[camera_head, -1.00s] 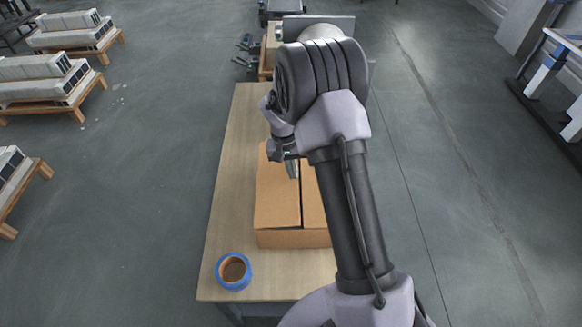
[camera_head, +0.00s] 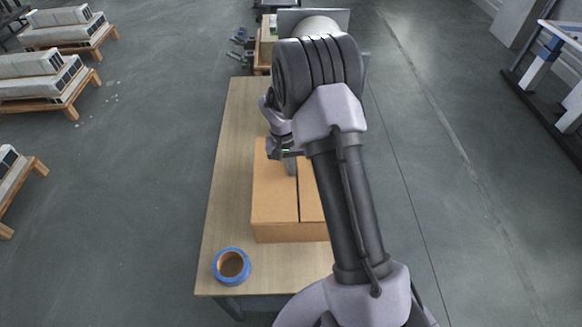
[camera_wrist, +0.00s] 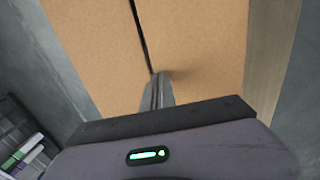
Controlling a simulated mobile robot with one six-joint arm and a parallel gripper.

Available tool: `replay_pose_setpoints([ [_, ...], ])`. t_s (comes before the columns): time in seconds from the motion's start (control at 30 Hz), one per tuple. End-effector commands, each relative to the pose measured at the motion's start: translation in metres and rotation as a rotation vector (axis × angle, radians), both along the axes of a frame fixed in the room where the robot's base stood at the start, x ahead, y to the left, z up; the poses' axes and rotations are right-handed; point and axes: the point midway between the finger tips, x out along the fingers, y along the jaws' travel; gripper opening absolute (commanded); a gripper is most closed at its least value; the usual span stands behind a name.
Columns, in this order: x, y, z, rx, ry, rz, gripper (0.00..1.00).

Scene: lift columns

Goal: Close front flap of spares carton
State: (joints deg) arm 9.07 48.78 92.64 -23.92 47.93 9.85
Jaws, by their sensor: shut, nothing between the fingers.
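The spares carton (camera_head: 276,207) is a brown cardboard box on the wooden table. Its top shows two flaps lying about flat, with a narrow dark gap between them; my arm hides part of its right side. In the wrist view the flaps (camera_wrist: 195,45) fill the middle, with the dark gap running up from my fingers. My gripper (camera_head: 291,168) is over the far part of the carton top, pointing down. Its fingers (camera_wrist: 157,90) are shut and empty, at or just above the flaps by the gap; I cannot tell whether they touch.
A blue roll of tape (camera_head: 231,266) lies on the table (camera_head: 225,180) at the near left corner. The table's left strip is otherwise clear. Wooden pallets with grey blocks (camera_head: 60,35) stand on the floor at left. A blue and white frame (camera_head: 560,60) stands at right.

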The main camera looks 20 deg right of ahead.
Motion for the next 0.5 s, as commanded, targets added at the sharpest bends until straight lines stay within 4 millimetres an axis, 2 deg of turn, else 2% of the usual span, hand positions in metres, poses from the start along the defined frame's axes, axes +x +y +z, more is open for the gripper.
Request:
replay_pose_setpoints([
  [0.27, 0.001, 0.0, 0.024, 0.0, -0.003, 0.0, 0.0],
  [0.5, 0.001, 0.002, 0.095, -0.001, -0.005, 0.0, 0.0],
])
